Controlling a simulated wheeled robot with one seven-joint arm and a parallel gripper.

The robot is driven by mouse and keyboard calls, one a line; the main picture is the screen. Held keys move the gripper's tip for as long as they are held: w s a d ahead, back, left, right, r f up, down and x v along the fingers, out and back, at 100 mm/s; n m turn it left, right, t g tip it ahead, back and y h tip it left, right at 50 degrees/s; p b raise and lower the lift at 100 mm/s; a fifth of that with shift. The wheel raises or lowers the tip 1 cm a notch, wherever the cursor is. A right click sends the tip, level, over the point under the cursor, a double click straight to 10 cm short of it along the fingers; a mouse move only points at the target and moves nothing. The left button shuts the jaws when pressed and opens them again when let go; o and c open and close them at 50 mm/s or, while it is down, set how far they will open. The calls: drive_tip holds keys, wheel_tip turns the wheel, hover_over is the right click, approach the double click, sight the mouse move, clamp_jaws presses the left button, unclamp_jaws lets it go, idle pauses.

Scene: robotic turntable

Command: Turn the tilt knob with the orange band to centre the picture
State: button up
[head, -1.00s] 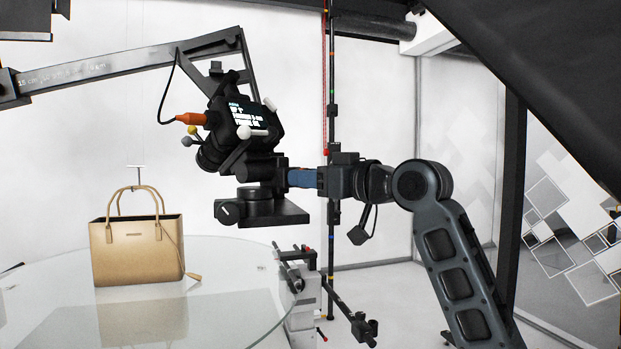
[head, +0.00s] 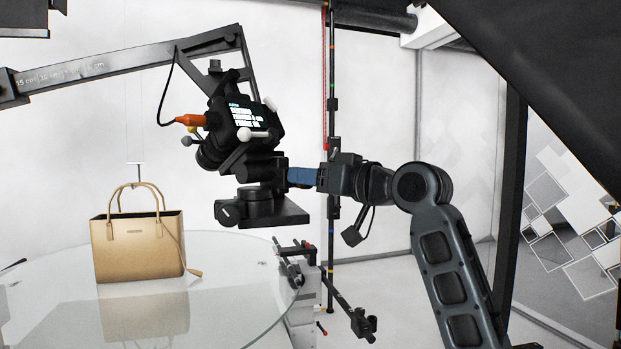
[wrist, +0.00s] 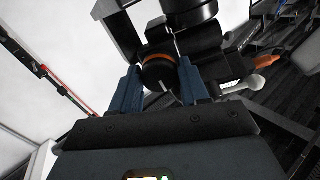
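The tilt knob (wrist: 160,76) is dark with an orange band (wrist: 157,57) around its far side and a short pale mark on its face. In the wrist view it sits between the two blue fingers of my gripper (wrist: 159,80). The fingers press close on both sides and look shut on it. In the head view my gripper (head: 301,177) reaches the tripod head from the right and hides the knob. The camera (head: 228,140) sits above the head, its lit screen (head: 245,113) too small to read.
A tan handbag (head: 138,245) stands on the glass turntable (head: 240,260) at left. A thin pole (head: 331,250) stands behind my wrist.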

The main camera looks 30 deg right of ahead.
drive_tip(key=o, duration=0.3)
drive_tip(key=shift+o, duration=0.2)
drive_tip(key=b+v, duration=0.2)
drive_tip(key=v, duration=0.5)
drive_tip(key=shift+s, duration=0.4)
drive_tip(key=shift+d+f, duration=0.1)
